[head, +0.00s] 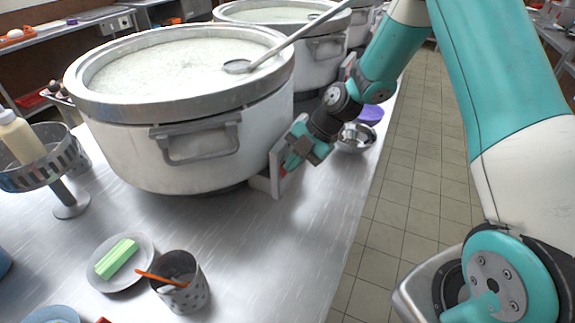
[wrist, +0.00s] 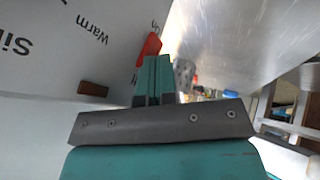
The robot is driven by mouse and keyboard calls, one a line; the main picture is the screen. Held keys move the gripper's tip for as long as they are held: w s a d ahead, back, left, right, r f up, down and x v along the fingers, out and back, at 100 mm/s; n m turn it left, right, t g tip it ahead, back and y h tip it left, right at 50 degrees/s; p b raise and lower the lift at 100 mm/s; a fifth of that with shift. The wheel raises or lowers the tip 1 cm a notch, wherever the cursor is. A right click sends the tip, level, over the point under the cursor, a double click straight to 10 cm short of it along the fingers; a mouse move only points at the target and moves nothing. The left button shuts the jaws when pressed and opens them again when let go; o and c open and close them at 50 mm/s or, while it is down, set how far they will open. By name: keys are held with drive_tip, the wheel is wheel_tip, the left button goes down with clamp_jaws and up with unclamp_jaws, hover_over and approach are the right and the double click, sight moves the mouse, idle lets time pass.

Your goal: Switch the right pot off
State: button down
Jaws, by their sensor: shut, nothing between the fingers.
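The nearest large pot (head: 165,140) stands on the steel counter, full of white congee. A white control panel (head: 268,180) is at its right side. My gripper (head: 290,163) is at this panel, shut and empty. In the wrist view the panel (wrist: 60,40) fills the left, with upside-down words, one reading "Warm". A red switch lever (wrist: 150,48) sticks out from the panel's edge, right by my closed fingertips (wrist: 154,68); I cannot tell whether they touch. A dark red-brown piece (wrist: 92,89) is on the panel. A label beside the lever is partly hidden.
More pots (head: 285,20) stand behind in a row. A ladle (head: 285,50) rests in the nearest pot. A metal bowl (head: 355,138) is just beyond my gripper. A plate with a green block (head: 116,258) and a perforated cup (head: 182,285) are in front. The counter right of them is clear.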

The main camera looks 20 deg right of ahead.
drive_tip(key=shift+r+p, duration=0.35)
drive_tip(key=shift+r, duration=0.4)
